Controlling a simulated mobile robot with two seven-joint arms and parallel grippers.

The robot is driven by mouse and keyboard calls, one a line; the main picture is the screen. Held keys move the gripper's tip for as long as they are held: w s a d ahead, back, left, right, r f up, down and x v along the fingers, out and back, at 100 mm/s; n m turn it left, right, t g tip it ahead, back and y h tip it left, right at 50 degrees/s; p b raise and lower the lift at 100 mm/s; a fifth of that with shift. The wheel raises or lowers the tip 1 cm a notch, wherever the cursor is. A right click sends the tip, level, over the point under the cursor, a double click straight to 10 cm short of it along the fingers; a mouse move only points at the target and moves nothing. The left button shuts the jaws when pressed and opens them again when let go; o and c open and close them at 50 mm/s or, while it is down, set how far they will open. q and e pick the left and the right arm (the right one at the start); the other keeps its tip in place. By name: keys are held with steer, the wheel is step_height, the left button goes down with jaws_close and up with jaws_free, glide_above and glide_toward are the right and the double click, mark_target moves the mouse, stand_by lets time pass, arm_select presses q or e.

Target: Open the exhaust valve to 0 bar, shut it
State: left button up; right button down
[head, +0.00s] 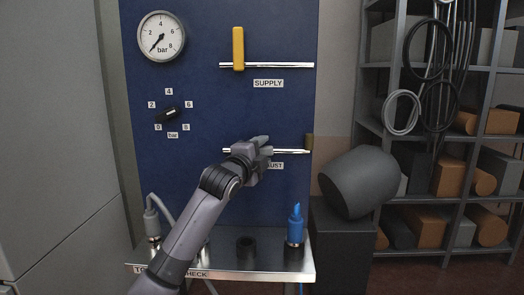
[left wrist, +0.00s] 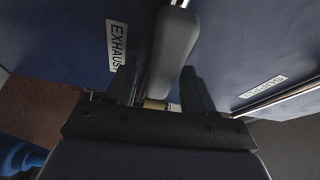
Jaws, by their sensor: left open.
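The round pressure gauge (head: 162,36) at the upper left of the blue panel has its needle pointing lower left, near the low end of its scale. The exhaust valve's grey lever (head: 260,140) shows just above my left gripper (head: 264,152), which partly covers the EXHAUST label (head: 276,166). In the left wrist view the lever (left wrist: 173,50) stands between the two spread fingers of my left gripper (left wrist: 160,88), with gaps visible. The lever seems to lie roughly along its pipe (head: 295,151). My right gripper is out of view.
The yellow SUPPLY lever (head: 238,48) stands upright across its pipe (head: 285,65). A black selector knob (head: 168,115) is at left. A dark rounded drum (head: 358,181) stands at right.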

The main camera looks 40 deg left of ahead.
arm_select(q)
steer(key=shift+w, duration=0.15)
jaws_close()
